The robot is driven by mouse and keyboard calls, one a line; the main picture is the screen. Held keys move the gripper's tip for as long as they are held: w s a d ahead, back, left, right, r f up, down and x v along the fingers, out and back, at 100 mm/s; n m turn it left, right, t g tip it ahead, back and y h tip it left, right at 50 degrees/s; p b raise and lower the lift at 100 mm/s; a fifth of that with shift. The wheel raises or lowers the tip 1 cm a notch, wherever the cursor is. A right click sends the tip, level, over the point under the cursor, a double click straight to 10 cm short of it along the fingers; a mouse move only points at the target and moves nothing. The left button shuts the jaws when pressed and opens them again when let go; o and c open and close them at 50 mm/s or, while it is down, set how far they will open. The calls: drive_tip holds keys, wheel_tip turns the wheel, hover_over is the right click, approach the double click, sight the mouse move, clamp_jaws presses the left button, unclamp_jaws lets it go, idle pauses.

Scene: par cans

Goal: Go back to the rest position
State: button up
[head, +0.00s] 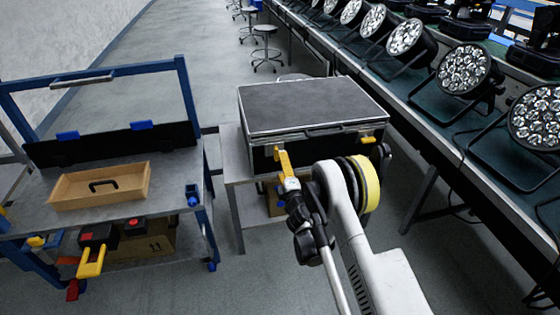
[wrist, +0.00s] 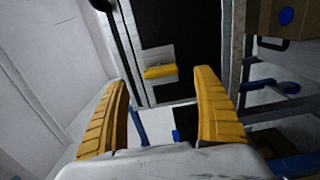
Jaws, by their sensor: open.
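My gripper (head: 284,163) is in front of the closed black case (head: 310,105) in the head view, by the case's front side. Its yellow fingers are seen edge-on there. In the wrist view my gripper (wrist: 162,78) shows two yellow ridged fingers spread apart, with nothing held between them. A yellow latch (wrist: 160,72) on a black surface lies beyond the fingers; the gap to it cannot be judged. The case has a yellow latch (head: 368,140) at its front right. My arm hides part of the case's front.
The case stands on a grey table (head: 235,165). Left of it, a blue-framed workbench (head: 180,205) bears a wooden box (head: 100,187) with a dark handle. A long bench (head: 450,130) on the right carries several par cans (head: 463,70). Stools (head: 265,45) stand behind on open floor.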

idle(0.4)
drive_tip(key=s+d+r+m+g+h, duration=0.1)
drive_tip(key=d+r+m+h, duration=0.2)
drive_tip(key=d+r+m, duration=0.55)
drive_tip(key=s+d+r+m+g+h, duration=0.15)
drive_tip(key=d+r, duration=0.35)
drive_tip(key=r, duration=0.8)
drive_tip(key=s+d+r+m+g+h, duration=0.1)
drive_tip(key=s+d+r+m, duration=0.1)
drive_tip(key=s+d+r, duration=0.3)
drive_tip(key=s+d+r+m+g+h, duration=0.1)
drive_tip(key=s+d+r+m+g, duration=0.1)
drive_tip(key=s, duration=0.5)
drive_tip(key=s+d+f+m+g, duration=0.1)
drive_tip(key=s+f+m+g, duration=0.1)
drive_tip(key=s, duration=1.2)
drive_tip(key=s+d+f+m+g+y, duration=0.1)
drive_tip(key=s+m, duration=0.4)
drive_tip(key=s, duration=1)
drive_tip(key=shift+s+f+g, duration=0.25)
drive_tip(key=shift+f+g, duration=0.5)
drive_tip(key=shift+g, duration=0.2)
drive_tip(key=shift+w+y, duration=0.15)
drive_tip(key=shift+y, duration=0.1)
